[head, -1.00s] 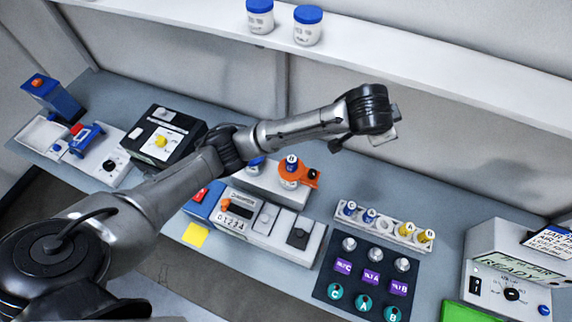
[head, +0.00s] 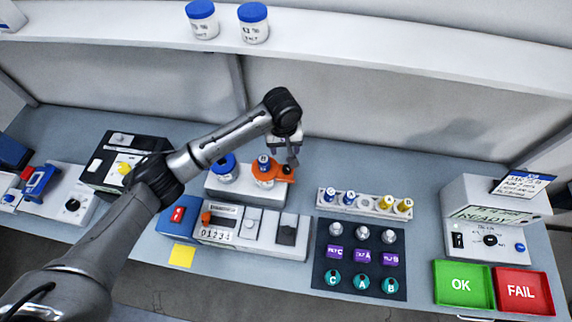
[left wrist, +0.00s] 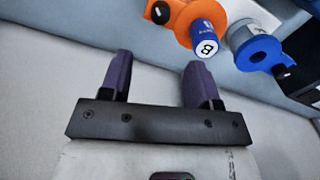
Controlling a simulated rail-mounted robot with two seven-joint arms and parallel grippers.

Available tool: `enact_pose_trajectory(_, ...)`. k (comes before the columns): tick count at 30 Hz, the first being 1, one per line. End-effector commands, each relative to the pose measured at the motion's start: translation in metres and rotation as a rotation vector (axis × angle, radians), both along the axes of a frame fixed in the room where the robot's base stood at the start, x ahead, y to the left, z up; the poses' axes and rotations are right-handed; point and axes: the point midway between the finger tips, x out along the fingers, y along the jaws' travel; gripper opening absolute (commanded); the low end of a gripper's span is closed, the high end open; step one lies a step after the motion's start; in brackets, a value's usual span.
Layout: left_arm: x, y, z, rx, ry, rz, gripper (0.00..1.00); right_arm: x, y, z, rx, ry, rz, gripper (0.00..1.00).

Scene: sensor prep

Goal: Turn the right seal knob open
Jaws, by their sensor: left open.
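A white stand (head: 245,189) in the middle of the bench holds an orange collar (head: 268,181) on its right side. A blue-capped vial marked B (left wrist: 205,46) sits in the collar. A small dark round knob (left wrist: 158,12) is at the collar's end; in the head view my gripper partly covers that end. I take it for the right seal knob. My left gripper (head: 291,157) is above and just behind the collar. In the left wrist view its purple fingers (left wrist: 160,80) are apart with nothing between them. My right gripper is not in view.
A white counter unit (head: 250,232) is in front. A vial rack (head: 365,203) and dark pad (head: 358,258) lie to the right. The bench behind the rack is clear.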

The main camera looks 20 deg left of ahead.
Motion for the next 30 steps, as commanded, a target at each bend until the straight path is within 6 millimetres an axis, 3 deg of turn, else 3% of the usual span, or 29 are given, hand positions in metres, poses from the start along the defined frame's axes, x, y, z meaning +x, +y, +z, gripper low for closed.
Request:
enact_pose_trajectory(15, 0.001, -0.003, -0.09, 0.003, 0.001, -0.002, 0.56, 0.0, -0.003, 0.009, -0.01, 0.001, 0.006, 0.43)
enact_pose_trajectory(22, 0.002, -0.003, -0.111, 0.002, 0.0, -0.003, 0.56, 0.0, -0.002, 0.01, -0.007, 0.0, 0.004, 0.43)
enact_pose_trajectory(30, 0.002, -0.004, -0.116, 0.001, -0.002, -0.003, 0.56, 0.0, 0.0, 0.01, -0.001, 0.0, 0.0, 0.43)
